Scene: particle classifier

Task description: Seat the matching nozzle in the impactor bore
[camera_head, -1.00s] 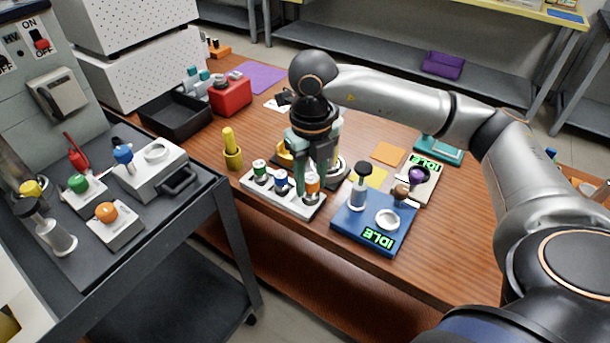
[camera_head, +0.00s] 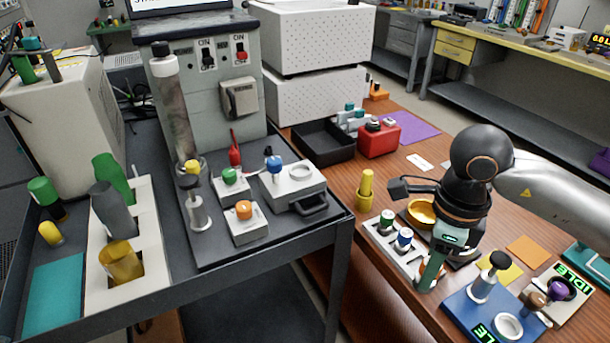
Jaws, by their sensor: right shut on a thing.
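A white rack (camera_head: 382,238) on the wooden table holds a green-topped nozzle (camera_head: 386,217), a blue-topped nozzle (camera_head: 404,237) and an orange one (camera_head: 437,271). My right gripper (camera_head: 431,284) points down at the rack's near right end, shut on the orange nozzle, which its fingers mostly hide. The nozzle appears to be still at the rack. A white box with a round ring (camera_head: 301,172) stands on the dark cart. A blue unit with a white ring (camera_head: 508,326) stands right of my gripper. I cannot tell which ring is the impactor bore. My left gripper is not in view.
The cart (camera_head: 262,258) also carries green (camera_head: 230,178) and orange (camera_head: 244,211) knobbed blocks and a white holder with several bottles (camera_head: 152,245). A yellow cylinder (camera_head: 365,190) stands behind the rack. A black tray (camera_head: 322,146) and red box (camera_head: 378,140) lie farther back.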

